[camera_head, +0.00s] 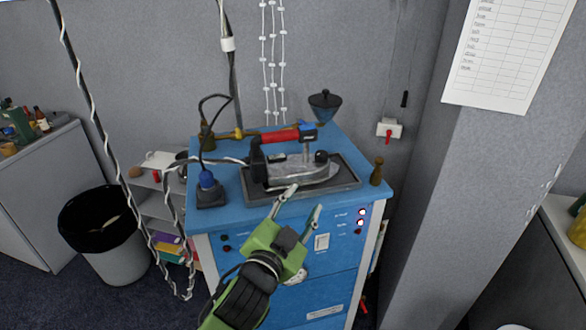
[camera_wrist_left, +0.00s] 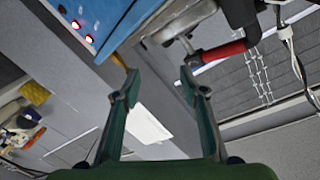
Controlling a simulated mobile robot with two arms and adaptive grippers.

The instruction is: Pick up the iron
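The iron (camera_head: 300,168) rests on a dark tray (camera_head: 335,186) on top of a blue cabinet (camera_head: 232,190). It has a metal body, a black rear part and a red handle (camera_head: 282,137). My left gripper (camera_head: 303,198) is open and empty, in front of and slightly below the iron, apart from it. In the left wrist view my gripper's fingers (camera_wrist_left: 158,82) are spread wide. The red handle (camera_wrist_left: 222,52) and part of the iron show beyond them, near the right finger. My right gripper is in neither view.
A black funnel-like item (camera_head: 325,105) stands at the cabinet's back. A blue-topped item (camera_head: 208,185) with a cable stands left of the iron, and a brass-coloured post (camera_head: 377,172) stands right. Cables hang at left. A lined trash bin (camera_head: 110,235) stands on the floor.

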